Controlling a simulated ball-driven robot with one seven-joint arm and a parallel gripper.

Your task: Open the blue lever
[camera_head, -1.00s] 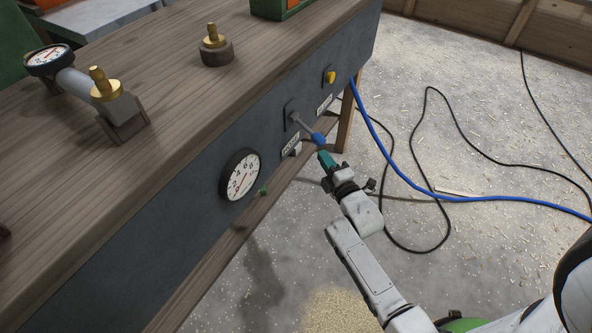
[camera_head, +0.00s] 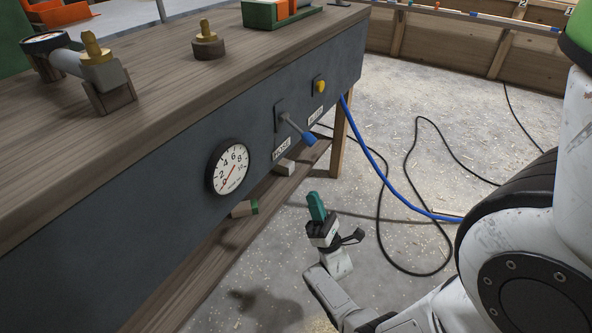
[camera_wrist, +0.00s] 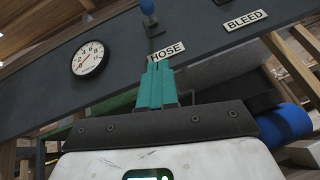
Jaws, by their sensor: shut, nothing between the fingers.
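The blue lever (camera_head: 309,138) is a grey rod with a blue tip on the dark front panel of the bench, above the HOSE label (camera_head: 282,148). It slants down and to the right in the head view. Its blue knob (camera_wrist: 148,7) shows at the top edge of the wrist view, above the HOSE label. My gripper (camera_head: 316,204) has teal fingers, which are shut and empty. It is apart from the lever, below its tip in the head view. In the wrist view the closed fingertips (camera_wrist: 158,68) point up toward the HOSE label.
A round gauge (camera_head: 230,167) sits left of the lever, and a yellow knob (camera_head: 320,86) with a BLEED label (camera_wrist: 247,20) sits right of it. A lower wooden shelf (camera_head: 255,222) holds small blocks. A blue hose (camera_head: 385,170) and black cable (camera_head: 415,125) run across the floor.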

